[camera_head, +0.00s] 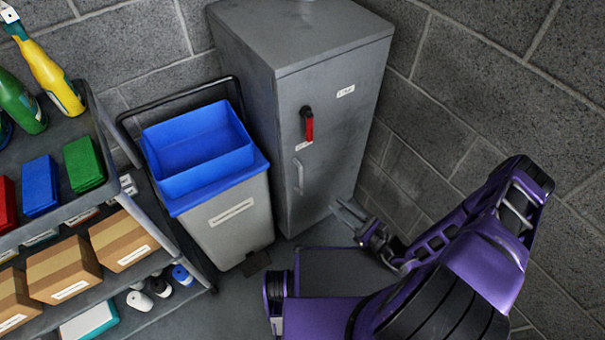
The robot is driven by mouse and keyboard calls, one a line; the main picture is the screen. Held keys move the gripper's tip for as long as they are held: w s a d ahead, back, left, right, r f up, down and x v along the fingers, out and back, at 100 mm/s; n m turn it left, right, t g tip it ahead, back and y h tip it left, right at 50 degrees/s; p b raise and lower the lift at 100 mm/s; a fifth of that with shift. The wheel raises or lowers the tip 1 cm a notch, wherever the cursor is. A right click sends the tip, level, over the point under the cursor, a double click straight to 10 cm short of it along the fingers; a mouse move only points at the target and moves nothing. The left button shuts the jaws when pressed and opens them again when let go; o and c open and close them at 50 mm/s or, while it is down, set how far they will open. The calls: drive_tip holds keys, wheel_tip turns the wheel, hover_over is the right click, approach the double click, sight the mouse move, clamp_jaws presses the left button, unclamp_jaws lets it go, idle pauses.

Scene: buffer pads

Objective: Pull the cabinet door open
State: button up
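A tall grey metal cabinet (300,40) stands in the corner. Its door (345,130) looks shut, flush with the cabinet front. A red latch handle (309,127) on a black mount sits on the upper left part of the door. A silver pull handle (299,176) is lower, near the door's left edge. My gripper (341,208) is in front of the door's lower right part, to the right of and below the silver handle. Its two grey fingers look apart, with nothing between them. I cannot tell if they touch the door.
A grey bin (233,218) with a blue tray (198,150) on top stands close to the cabinet's left. A cart (62,215) with bottles, coloured packs and cardboard boxes is at the left. A block wall (460,95) bounds the right side. Some floor is clear in front.

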drive_tip(key=b+x, duration=0.1)
drive_tip(key=x, duration=1.5)
drive_tip(key=shift+a+f, duration=0.1)
clamp_jaws()
idle(0.7)
